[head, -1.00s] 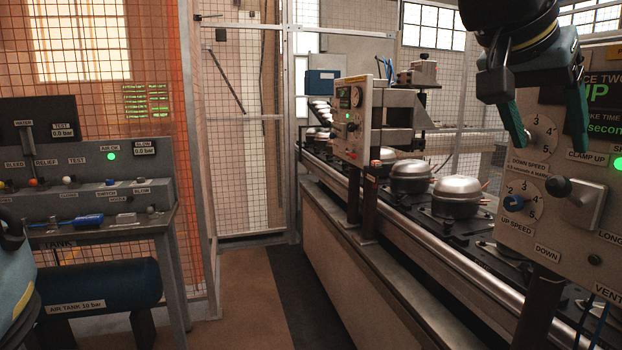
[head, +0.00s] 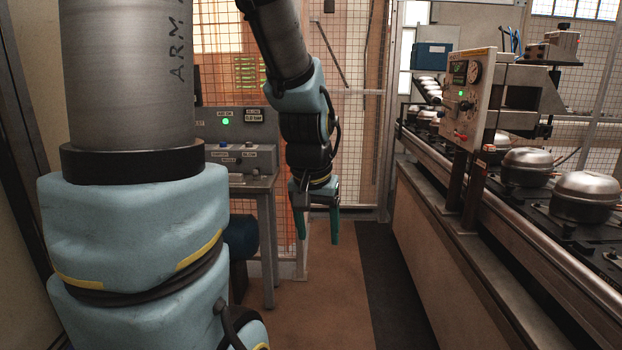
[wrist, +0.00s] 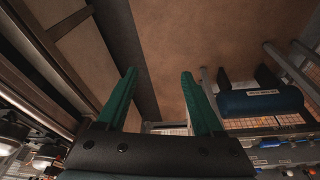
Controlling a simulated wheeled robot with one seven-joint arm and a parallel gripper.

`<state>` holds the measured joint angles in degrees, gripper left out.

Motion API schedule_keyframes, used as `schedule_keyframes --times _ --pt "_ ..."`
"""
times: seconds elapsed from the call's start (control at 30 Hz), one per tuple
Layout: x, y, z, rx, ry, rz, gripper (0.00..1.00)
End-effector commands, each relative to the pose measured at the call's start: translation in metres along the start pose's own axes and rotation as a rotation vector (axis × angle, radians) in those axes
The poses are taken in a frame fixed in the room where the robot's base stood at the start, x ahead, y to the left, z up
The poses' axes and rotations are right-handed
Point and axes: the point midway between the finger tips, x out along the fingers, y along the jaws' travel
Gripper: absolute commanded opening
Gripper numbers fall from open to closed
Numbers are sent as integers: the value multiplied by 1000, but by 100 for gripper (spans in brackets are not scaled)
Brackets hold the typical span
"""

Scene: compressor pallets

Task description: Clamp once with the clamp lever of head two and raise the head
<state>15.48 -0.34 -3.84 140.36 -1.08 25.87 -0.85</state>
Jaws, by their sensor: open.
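My gripper (head: 318,237) hangs open and empty over the aisle floor in the head view, fingers pointing down, well left of the conveyor.
The conveyor (head: 500,255) with silver compressors (head: 584,196) runs along the right. A bench console (head: 222,128) stands at the left behind my arm. A blue air tank (wrist: 260,102) shows in the wrist view. The brown aisle floor (head: 325,310) is clear.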

Motion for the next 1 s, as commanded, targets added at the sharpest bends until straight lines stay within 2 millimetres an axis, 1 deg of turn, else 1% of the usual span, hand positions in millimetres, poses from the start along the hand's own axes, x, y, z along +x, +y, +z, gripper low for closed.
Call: schedule_keyframes --times 0.03,0.1,0.2,0.27,0.37,1.0 --pt "8 -24 17 -61 -32 -18 68" --pt "15 -46 35 -122 -62 -34 68" --pt "21 -64 54 -178 -92 -46 68" --pt "22 -70 60 -197 -101 -50 68" --pt "24 -73 64 -206 -107 -52 68" --pt "23 -72 62 -203 -105 -52 68"
